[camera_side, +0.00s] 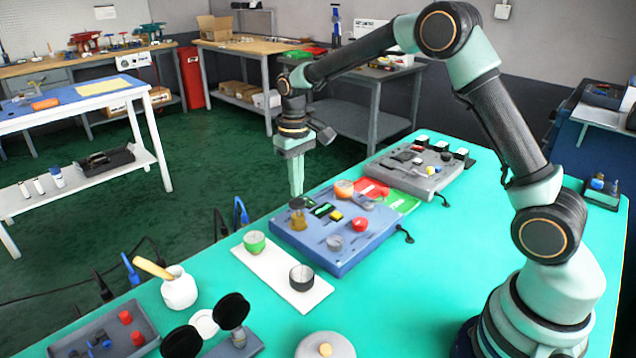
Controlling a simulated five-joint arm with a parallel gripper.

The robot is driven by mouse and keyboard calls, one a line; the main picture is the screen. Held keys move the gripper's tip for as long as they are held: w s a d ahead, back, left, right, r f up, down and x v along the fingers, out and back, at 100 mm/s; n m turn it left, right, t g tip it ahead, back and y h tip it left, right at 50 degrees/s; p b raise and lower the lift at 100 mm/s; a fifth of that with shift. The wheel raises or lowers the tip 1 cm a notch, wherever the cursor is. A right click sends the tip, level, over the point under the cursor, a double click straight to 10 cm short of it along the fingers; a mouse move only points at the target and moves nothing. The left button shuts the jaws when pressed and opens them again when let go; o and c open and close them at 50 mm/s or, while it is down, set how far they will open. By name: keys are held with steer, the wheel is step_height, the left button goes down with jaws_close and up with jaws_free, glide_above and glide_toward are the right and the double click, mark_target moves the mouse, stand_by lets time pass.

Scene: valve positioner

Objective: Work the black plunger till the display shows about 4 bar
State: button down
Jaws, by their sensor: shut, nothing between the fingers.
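A blue control box (345,262) stands on the teal table. On it are a small dark display with green (325,210), a yellow button (336,215), a brass-coloured cylinder (297,215) at its left corner, a red knob (360,224) and a grey knob (334,242). The display's reading is too small to make out. I cannot tell for sure which part is the black plunger. My gripper (297,192) points straight down, its fingers shut and empty. In the picture its tips are just above the brass-coloured cylinder; whether they touch it is unclear.
A white plate (270,268) with a green and a black-sided cylinder lies in front of the box. A grey panel (425,180) stands behind, by red and green pads. A white pot (179,290), grey tray (150,347) and black discs are front left.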

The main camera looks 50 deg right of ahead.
mark_target(297, 201)
stand_by(0.4)
steer(key=shift+f, duration=1.8)
steer(key=shift+r, duration=1.7)
